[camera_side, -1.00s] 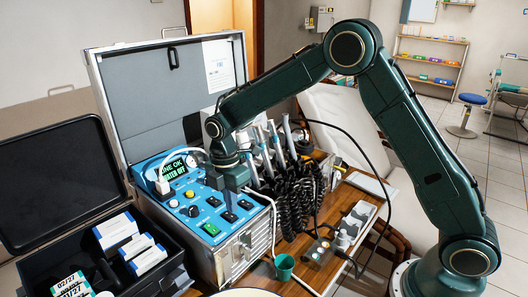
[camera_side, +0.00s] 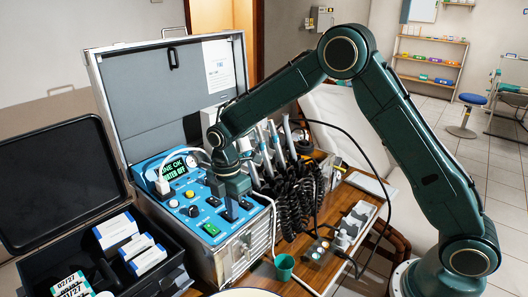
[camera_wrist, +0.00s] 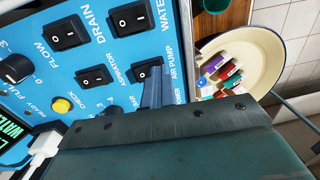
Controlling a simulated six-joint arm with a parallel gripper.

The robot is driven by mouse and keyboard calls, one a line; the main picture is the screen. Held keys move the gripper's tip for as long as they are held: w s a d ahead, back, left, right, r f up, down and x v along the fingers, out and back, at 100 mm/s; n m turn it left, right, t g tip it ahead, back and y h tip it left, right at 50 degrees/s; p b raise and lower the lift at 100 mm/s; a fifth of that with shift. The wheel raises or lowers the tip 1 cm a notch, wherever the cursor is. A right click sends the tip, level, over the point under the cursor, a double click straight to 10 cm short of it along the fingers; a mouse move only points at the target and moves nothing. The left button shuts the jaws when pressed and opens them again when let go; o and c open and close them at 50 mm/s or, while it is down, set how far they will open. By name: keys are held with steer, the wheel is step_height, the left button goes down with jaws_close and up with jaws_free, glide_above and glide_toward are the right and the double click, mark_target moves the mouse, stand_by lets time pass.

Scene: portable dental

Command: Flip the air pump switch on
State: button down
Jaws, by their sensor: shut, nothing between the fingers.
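The air pump switch (camera_wrist: 146,70) is a black rocker on the blue control panel (camera_wrist: 55,93), with "AIR PUMP" printed beside it in the wrist view. My gripper (camera_wrist: 151,88) is shut and empty, its fingertips at the lower edge of this switch and covering part of it. In the side view my gripper (camera_side: 230,216) points straight down at the panel among the rockers. Whether the tips press the rocker or hover just above it I cannot tell. The rocker's tilt is also unclear.
Rockers marked DRAIN (camera_wrist: 66,32) and WATER (camera_wrist: 131,17) and the aspirator rocker (camera_wrist: 94,77) sit close by. A green switch (camera_side: 211,229) is left of my gripper. Handpieces with coiled black hoses (camera_side: 298,195) stand right. A cream basin (camera_wrist: 262,48) lies beyond the panel.

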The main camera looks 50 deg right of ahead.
mark_target(226, 211)
steer(key=shift+w+f, duration=0.1)
steer(key=shift+w, duration=0.05)
steer(key=shift+w+r, duration=0.2)
steer(key=shift+w, duration=0.45)
steer(key=shift+r, duration=0.1)
step_height(226, 211, up, 14)
steer(key=w, duration=0.1)
stand_by(0.7)
steer(key=shift+s, duration=0.15)
steer(key=shift+s, duration=0.6)
steer(key=shift+f, duration=0.2)
steer(key=f, duration=0.9)
steer(key=s+f, duration=0.1)
steer(key=f, duration=0.3)
steer(key=shift+f, duration=0.4)
